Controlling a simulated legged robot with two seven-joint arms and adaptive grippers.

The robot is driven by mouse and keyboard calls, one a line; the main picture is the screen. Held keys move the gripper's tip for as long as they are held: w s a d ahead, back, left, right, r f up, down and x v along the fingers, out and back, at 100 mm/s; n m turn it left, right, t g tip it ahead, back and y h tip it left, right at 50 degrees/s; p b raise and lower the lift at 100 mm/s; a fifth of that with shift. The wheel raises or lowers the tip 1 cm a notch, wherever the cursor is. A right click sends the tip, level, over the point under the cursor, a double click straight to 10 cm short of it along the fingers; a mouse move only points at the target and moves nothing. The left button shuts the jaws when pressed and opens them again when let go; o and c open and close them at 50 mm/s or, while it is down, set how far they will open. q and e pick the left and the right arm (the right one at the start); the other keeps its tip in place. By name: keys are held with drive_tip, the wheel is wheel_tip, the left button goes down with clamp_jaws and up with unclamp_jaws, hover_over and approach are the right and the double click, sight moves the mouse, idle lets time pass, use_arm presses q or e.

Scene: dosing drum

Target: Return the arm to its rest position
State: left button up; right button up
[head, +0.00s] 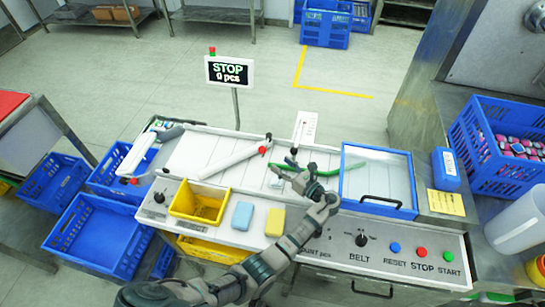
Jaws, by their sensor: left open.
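My left arm comes in from the bottom left and reaches over the front panel of the machine (300,245). My left gripper (302,176) is open over the middle of the machine, close to a green curved strip (333,171) and the left side of the blue-framed clear cover (379,148). I see nothing held between its fingers. Whether it touches the strip cannot be told. My right gripper is not in view.
A yellow bin (199,203), a blue sponge (242,215) and a yellow sponge (275,222) sit left of my forearm. Buttons (421,252) line the right front panel. A display (230,72) reads STOP, 0 pcs. Blue crates (97,232) stand left.

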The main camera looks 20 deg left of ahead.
use_arm(q)
drive_tip(key=shift+v, duration=1.1)
drive_tip(key=shift+w, duration=0.1)
